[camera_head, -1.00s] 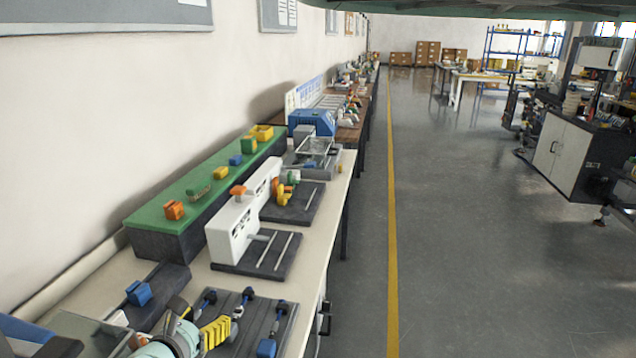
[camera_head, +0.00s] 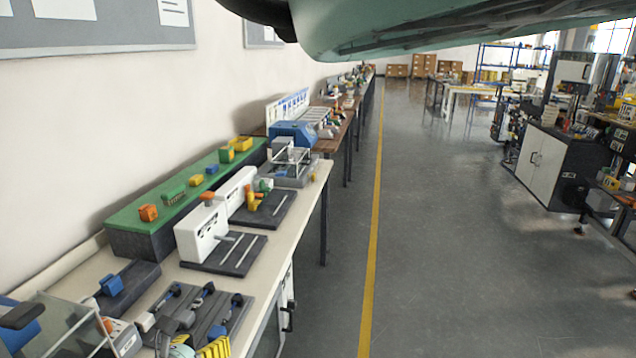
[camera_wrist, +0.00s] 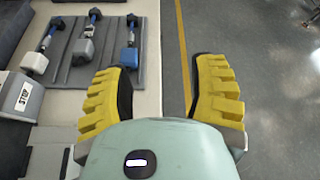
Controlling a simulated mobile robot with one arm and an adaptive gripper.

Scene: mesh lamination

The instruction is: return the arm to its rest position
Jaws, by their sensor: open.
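My gripper (camera_wrist: 160,90) has yellow ribbed fingers with black inner pads. In the wrist view the fingers are spread apart with nothing between them, over the bench's front edge and the floor. In the head view only a bit of the gripper (camera_head: 215,347) shows at the bottom edge, beside the dark grooved tray. Much of the arm is out of frame. A teal part of my own body crosses the top of the head view.
The bench (camera_head: 262,262) runs along the wall, with a grooved tray (camera_head: 225,318) of blue-tipped tools, white machines (camera_head: 202,232) and a green-topped block (camera_head: 130,217). The tray also shows in the wrist view (camera_wrist: 75,72). The floor (camera_head: 450,260) right of the bench is clear. A cabinet (camera_head: 548,165) stands further right.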

